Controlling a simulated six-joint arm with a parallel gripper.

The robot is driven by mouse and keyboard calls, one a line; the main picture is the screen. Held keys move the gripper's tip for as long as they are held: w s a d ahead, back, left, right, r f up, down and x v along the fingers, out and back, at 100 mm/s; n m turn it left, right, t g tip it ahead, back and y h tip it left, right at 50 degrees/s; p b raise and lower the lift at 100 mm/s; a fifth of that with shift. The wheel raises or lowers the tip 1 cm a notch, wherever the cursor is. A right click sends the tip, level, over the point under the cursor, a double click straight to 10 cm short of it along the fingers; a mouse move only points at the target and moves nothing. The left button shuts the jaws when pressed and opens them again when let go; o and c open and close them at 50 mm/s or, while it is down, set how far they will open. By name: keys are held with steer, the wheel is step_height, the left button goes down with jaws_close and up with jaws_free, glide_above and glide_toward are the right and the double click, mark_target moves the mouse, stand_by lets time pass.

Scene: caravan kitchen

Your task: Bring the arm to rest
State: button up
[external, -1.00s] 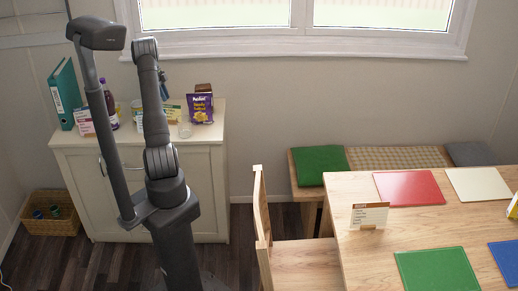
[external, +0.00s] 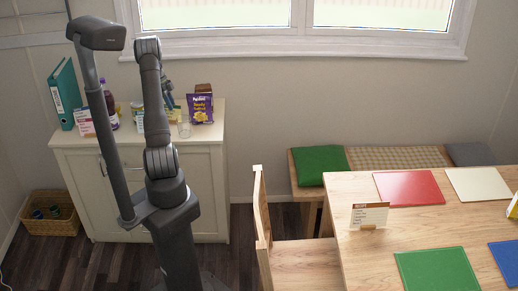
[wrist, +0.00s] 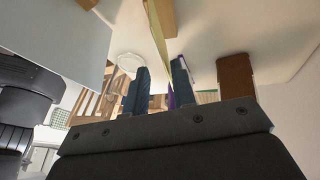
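My arm stands upright in front of the white cabinet in the external view, and its upper part reaches over the cabinet top. My gripper (external: 169,101) shows just right of the arm, small and partly hidden behind it. It is above the cabinet top, left of the purple packet (external: 200,108). In the wrist view my gripper (wrist: 160,80) shows two dark blue fingers with a gap between them. A thin yellow and purple edge shows in line with the gap. I see nothing gripped.
The cabinet top (external: 213,120) also holds a glass (external: 184,130), a teal binder (external: 65,95), a dark bottle (external: 111,115) and a card (external: 84,122). A wooden table (external: 370,255) with coloured mats and a chair (external: 262,225) stand to the right. A basket (external: 50,222) is on the floor.

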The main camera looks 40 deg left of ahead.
step_height(320, 180, up, 17)
steer(key=w+d+f, duration=0.1)
steer(key=w+d, duration=1.5)
steer(key=w, duration=0.1)
steer(key=w+d, duration=0.5)
steer(key=d, duration=0.6)
steer(key=w+d+n, duration=0.1)
steer(key=w+d, duration=0.4)
steer(key=d, duration=0.6)
steer(key=shift+f+t, duration=0.3)
steer(key=shift+f, duration=0.05)
steer(key=shift+w, duration=0.1)
